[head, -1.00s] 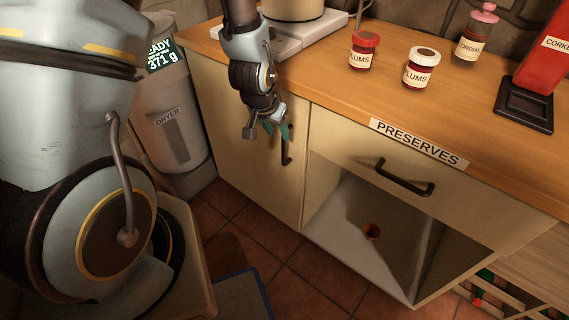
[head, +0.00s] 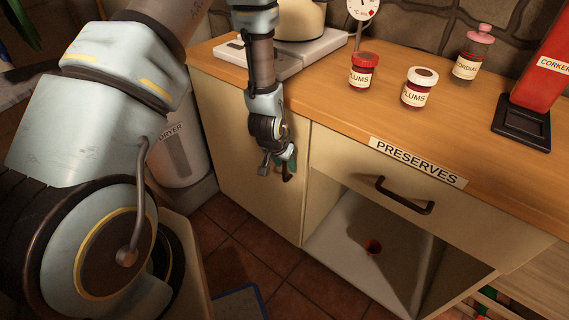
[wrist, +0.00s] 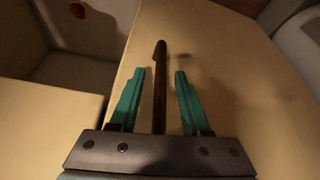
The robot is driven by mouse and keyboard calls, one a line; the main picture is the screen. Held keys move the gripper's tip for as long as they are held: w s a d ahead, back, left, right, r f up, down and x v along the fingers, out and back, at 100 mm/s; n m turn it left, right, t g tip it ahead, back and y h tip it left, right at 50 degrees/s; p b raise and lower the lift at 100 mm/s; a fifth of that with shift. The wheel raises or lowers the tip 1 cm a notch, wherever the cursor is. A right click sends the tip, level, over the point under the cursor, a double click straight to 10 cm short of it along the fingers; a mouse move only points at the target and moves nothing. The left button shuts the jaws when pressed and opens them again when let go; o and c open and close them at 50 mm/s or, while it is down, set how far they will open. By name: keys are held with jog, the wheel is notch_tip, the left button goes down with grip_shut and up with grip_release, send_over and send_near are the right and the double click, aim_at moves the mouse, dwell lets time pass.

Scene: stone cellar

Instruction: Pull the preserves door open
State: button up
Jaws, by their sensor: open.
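The cream cabinet door (head: 232,130) is left of the open compartment under the worktop and looks flush with the cabinet front. Its vertical dark bar handle is mostly hidden by my gripper in the head view. In the wrist view the handle (wrist: 160,95) runs between the two teal fingers, and the door (wrist: 225,75) fills the area behind. My gripper (wrist: 160,72) is open around the handle, with a gap on each side. In the head view my gripper (head: 287,164) is at the door's right side. The PRESERVES label (head: 417,162) is on the worktop edge above the drawer.
A drawer with a dark handle (head: 403,195) is right of the door. Plum jars (head: 418,88), a cordial bottle (head: 473,55) and a red corker (head: 540,75) stand on the worktop. A grey dryer (head: 180,150) stands left.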

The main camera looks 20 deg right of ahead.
jog(key=shift+c, duration=0.3)
grip_shut()
dwell(1.1)
